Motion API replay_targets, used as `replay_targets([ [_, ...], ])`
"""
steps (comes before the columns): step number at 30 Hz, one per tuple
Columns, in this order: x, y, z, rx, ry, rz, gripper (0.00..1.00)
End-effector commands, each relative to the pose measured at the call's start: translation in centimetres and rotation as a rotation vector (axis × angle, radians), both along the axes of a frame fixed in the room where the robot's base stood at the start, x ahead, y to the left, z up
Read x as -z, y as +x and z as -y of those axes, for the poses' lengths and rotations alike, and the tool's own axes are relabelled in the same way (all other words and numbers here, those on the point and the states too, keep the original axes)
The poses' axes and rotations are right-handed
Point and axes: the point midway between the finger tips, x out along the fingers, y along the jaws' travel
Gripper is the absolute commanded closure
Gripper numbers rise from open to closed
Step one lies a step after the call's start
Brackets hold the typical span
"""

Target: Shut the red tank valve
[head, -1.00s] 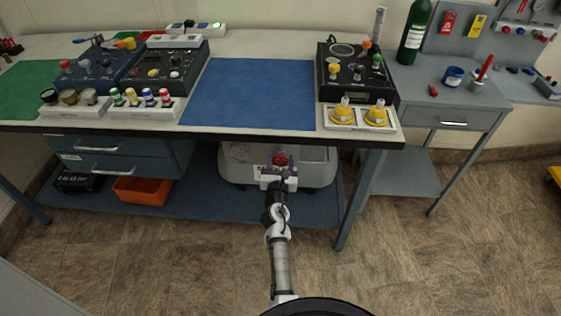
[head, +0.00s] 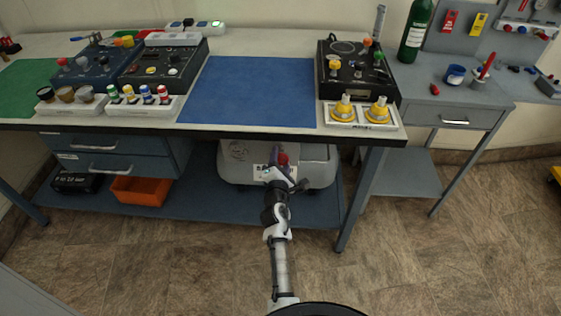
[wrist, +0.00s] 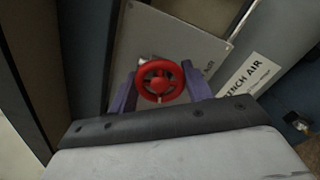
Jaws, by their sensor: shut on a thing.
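The red tank valve (wrist: 160,81) is a round spoked handwheel on a pale grey panel, seen face-on in the wrist view. In the head view its red rim (head: 283,158) shows just beyond my gripper, on the grey tank unit (head: 318,172) under the bench. My gripper (wrist: 160,90) has its two purple fingers on the left and right of the wheel, shut on it. The wheel's stem and the finger contact behind it are hidden. A label reading "BENCH AIR" (wrist: 248,82) is right of the wheel.
The bench top edge (head: 230,131) overhangs the tank unit. An orange bin (head: 141,190) sits on the lower shelf to the left. A bench leg (head: 358,205) stands to the right. The floor in front is clear.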

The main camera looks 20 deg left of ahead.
Motion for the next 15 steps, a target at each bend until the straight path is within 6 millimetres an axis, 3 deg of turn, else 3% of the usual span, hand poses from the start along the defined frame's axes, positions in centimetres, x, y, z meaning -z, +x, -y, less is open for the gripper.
replay_targets([
  [15, 0.07, 0.11, 0.05, 0.000, 0.471, -0.130, 0.74],
])
